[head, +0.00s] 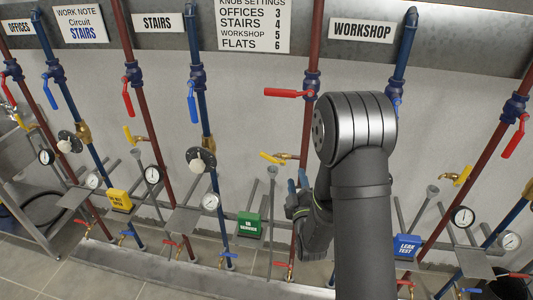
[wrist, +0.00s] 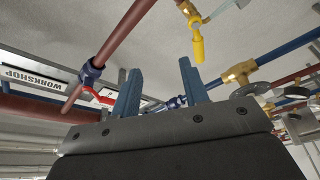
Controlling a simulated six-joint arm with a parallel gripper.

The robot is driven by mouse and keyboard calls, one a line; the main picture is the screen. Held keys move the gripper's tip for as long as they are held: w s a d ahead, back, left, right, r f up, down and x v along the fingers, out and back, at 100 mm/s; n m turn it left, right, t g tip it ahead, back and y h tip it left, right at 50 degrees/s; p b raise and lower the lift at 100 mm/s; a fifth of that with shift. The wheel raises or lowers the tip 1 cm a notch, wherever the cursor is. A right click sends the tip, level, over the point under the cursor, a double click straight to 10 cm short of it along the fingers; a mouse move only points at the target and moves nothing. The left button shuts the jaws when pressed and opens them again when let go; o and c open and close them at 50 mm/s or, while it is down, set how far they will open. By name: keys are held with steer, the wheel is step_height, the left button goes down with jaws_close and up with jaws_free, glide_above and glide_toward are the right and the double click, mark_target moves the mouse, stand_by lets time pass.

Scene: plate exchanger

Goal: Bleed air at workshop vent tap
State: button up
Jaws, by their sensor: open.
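The workshop vent tap (head: 275,157) is a brass tap with a yellow lever, on the red pipe left of the WORKSHOP sign (head: 362,30). What looks like the same yellow lever (wrist: 197,45) shows beyond my fingertips in the wrist view, near the top. My gripper (head: 298,186) is below and slightly right of the tap in the head view. In the wrist view my gripper (wrist: 158,82) has its two blue fingers apart with nothing between them. The lever is clear of both fingers. My arm hides part of the workshop pipes.
A red-handled valve (head: 287,93) sits above the tap; its red handle (wrist: 98,95) shows near the left finger. A green tag (head: 249,224) and blue LEAK TEST tag (head: 406,247) hang lower. A grey post (head: 271,215) stands left of my gripper. Gauges and pipes crowd both sides.

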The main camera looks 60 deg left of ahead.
steer(key=n+g, duration=0.1)
steer(key=n, duration=0.1)
glide_toward(267, 158)
steer(key=shift+y, duration=0.3)
steer(key=x, duration=1.2)
steer(key=shift+w+a+f, duration=0.2)
steer(key=shift+a, duration=0.1)
jaws_close()
